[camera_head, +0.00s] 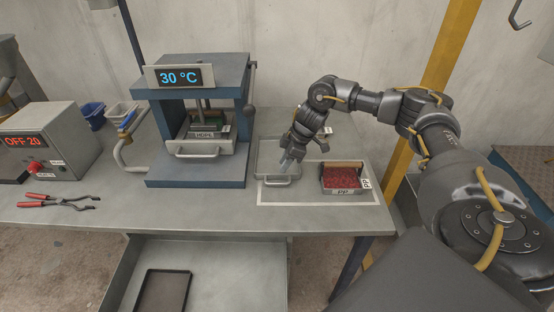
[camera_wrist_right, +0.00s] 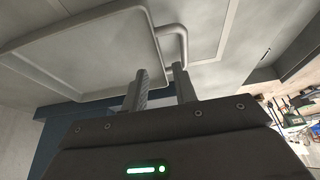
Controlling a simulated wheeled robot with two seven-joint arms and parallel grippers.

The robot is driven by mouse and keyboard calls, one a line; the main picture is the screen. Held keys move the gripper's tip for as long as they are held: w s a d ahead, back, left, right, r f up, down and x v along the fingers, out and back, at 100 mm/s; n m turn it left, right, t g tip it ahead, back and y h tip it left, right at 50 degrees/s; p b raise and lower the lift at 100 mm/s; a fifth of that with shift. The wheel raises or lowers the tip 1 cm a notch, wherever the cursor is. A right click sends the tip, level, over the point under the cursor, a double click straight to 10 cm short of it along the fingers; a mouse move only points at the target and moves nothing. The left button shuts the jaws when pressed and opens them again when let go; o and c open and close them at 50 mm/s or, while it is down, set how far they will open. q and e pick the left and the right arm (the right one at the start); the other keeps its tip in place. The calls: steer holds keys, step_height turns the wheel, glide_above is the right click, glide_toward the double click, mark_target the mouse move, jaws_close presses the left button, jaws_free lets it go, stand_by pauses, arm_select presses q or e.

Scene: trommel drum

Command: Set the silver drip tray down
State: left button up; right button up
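The silver drip tray (camera_head: 266,150) is a shallow, empty metal tray at the right of the press, over the left part of a white-outlined area. It looks flat on the bench, though contact underneath is hidden. Its loop handle (camera_head: 275,182) faces the front edge. My right gripper (camera_head: 286,164) is at the tray's front right, by the handle. In the right wrist view, the tray (camera_wrist_right: 80,50) fills the upper left and its handle (camera_wrist_right: 171,31) reaches the fingertips. The gripper's fingers (camera_wrist_right: 160,75) are apart, with a visible gap. My left gripper is not in view.
A bin of red pellets marked PP (camera_head: 341,179) stands just right of the tray. The blue press (camera_head: 197,120) reading 30 °C stands left. Red-handled tongs (camera_head: 60,200) and a control box (camera_head: 50,143) are far left. An open drawer (camera_head: 215,270) is below. A yellow post (camera_head: 440,70) rises behind my arm.

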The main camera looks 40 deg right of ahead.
mark_target(274, 179)
steer(key=p+x, duration=0.1)
steer(key=x, duration=0.3)
steer(key=shift+a+f, duration=0.15)
steer(key=shift+f, duration=0.25)
jaws_close()
steer(key=shift+r, duration=0.1)
